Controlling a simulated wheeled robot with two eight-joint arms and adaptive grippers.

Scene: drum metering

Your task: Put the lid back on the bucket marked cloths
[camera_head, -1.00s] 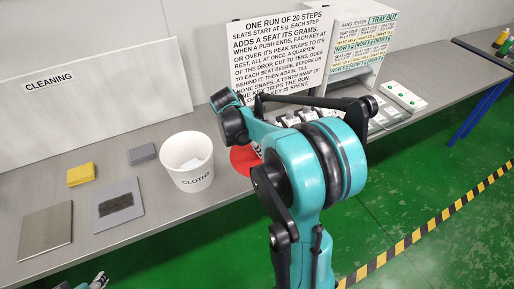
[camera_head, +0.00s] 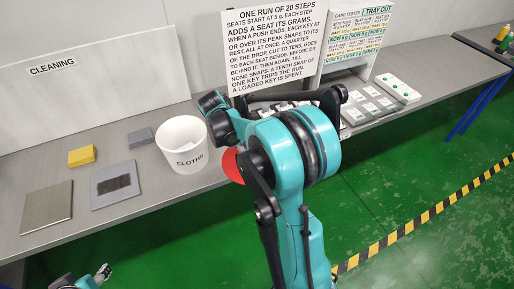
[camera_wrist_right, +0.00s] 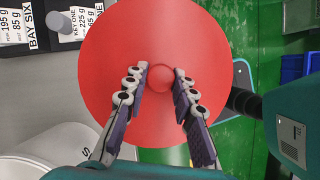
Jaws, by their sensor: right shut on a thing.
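The white bucket marked CLOTHS (camera_head: 182,148) stands open and upright on the bench. It also shows at lower left in the right wrist view (camera_wrist_right: 45,158). The round red lid (camera_head: 231,166) is to the right of the bucket and apart from it, partly hidden behind my right arm. In the right wrist view the lid (camera_wrist_right: 160,130) faces the camera, with my right gripper (camera_wrist_right: 160,80) shut on its small central knob. My right gripper is hidden in the head view. My left gripper (camera_head: 103,273) is low at the bottom left, too small to judge its opening.
A yellow sponge (camera_head: 82,156), a grey block (camera_head: 140,138), a grey mat with a dark patch (camera_head: 118,186) and a metal plate (camera_head: 47,207) lie left of the bucket. A large text sign (camera_head: 275,45) and gang tester (camera_head: 357,40) stand behind my right arm.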

